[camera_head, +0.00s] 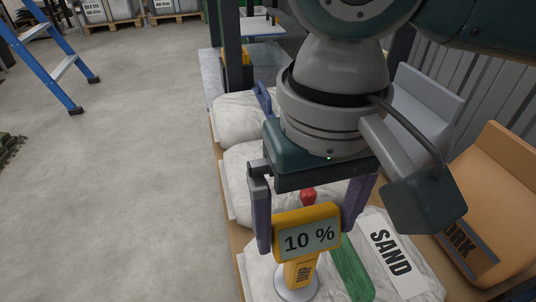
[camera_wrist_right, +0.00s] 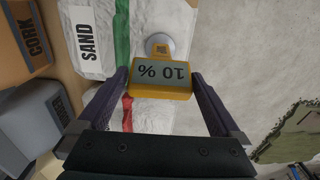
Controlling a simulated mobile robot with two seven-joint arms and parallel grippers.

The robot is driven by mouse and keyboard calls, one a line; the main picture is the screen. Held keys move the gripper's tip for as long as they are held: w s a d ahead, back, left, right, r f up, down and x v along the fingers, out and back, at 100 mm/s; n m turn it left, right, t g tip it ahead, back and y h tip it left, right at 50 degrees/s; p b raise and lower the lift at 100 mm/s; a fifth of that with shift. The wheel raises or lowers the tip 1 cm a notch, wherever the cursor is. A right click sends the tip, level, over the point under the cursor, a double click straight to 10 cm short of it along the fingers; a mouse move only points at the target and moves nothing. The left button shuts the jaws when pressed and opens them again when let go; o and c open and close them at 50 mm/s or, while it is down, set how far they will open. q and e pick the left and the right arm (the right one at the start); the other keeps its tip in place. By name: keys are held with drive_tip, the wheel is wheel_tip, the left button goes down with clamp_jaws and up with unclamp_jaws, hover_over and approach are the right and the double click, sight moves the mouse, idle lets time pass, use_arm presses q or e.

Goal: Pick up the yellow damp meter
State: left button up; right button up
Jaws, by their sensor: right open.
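The yellow damp meter (camera_head: 306,229) has a grey display reading "10 %". It stands upright on a round pale base over a white sack with a green stripe. My right gripper (camera_head: 307,230) is open, with one finger on each side of the meter's head. In the right wrist view my right gripper (camera_wrist_right: 168,90) also has its fingers apart, with the damp meter (camera_wrist_right: 160,90) between them and gaps visible at both sides. I cannot tell if either finger touches it. My left gripper is not in view.
White sacks lie in a row, one labelled SAND (camera_head: 390,257). A brown CORK box (camera_head: 495,215) stands at the right.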

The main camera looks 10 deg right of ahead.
clamp_jaws()
idle(0.7)
